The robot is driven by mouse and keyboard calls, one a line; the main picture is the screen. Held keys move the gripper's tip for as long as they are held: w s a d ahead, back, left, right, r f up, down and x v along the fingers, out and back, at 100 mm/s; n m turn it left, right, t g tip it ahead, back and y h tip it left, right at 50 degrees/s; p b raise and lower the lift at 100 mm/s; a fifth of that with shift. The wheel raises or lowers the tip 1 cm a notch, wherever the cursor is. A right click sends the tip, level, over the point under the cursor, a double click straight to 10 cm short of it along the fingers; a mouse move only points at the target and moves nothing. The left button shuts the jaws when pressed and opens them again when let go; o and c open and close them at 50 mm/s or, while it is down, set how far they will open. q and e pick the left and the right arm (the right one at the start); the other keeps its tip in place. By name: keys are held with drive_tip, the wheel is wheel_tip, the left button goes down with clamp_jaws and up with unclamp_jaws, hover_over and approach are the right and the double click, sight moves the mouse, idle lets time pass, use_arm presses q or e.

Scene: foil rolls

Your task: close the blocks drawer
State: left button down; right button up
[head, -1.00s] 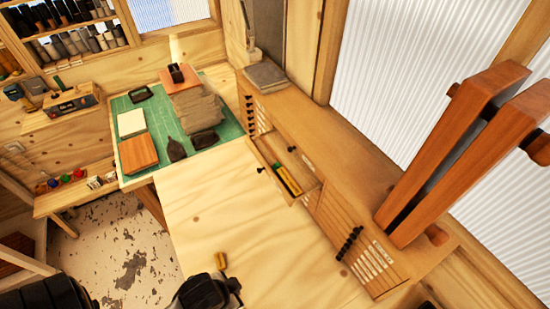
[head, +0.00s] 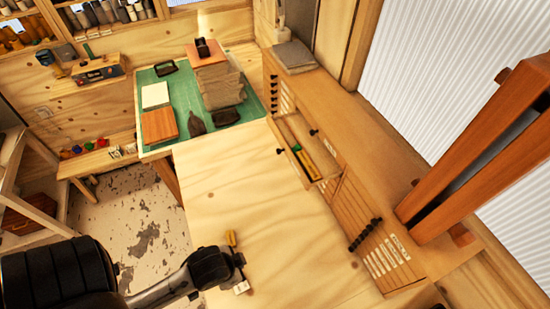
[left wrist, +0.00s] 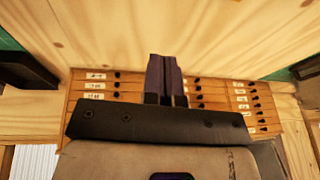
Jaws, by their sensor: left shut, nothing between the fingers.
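In the head view one drawer (head: 287,152) of the long wooden cabinet is pulled out over the bench, with a dark knob on its front. A yellow and green item (head: 305,164) lies inside it. I cannot read its label. My left gripper (head: 238,268) is low over the bench, in front of the cabinet and apart from the open drawer. In the left wrist view its dark fingers (left wrist: 165,78) are together and empty, with labelled drawer fronts (left wrist: 96,86) on both sides. My right gripper is not in view.
The pale bench top (head: 245,200) is mostly clear. A small yellow piece (head: 231,238) shows beside my left gripper. Closed drawers with dark knobs (head: 372,245) are nearer along the cabinet. A tall reddish wooden press (head: 470,165) stands on the right. A green mat (head: 185,90) carries stacked items.

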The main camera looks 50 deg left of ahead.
use_arm(q)
drive_tip(key=w+a+f+y+b, duration=0.1)
drive_tip(key=a+f+y+b, duration=0.45)
drive_tip(key=a, duration=0.85)
drive_tip(key=w+a+m+t+y+b, duration=0.1)
drive_tip(key=w+a, duration=0.2)
drive_tip(key=a, duration=0.4)
drive_tip(key=w+a+m+t+y, duration=0.1)
drive_tip(key=w+a+t, duration=0.1)
drive_tip(key=w+a, duration=0.35)
drive_tip(key=w+a+r+m+t+h, duration=0.2)
drive_tip(key=w+a+r+m+t, duration=0.4)
drive_tip(key=a+t, duration=0.15)
drive_tip(key=w+d+r+m+t+h, duration=0.2)
drive_tip(key=d+r+m+t+h, duration=0.1)
drive_tip(key=d+m+h, duration=0.65)
drive_tip(key=p+x, duration=0.2)
drive_tip(key=x, duration=1.1)
drive_tip(key=shift+f+m+h+p, duration=0.2)
drive_tip(key=shift+m+h+p, duration=0.1)
drive_tip(key=shift+m, duration=0.05)
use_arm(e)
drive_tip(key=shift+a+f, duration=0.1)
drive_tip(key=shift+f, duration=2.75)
use_arm(q)
drive_tip(key=shift+w, duration=0.15)
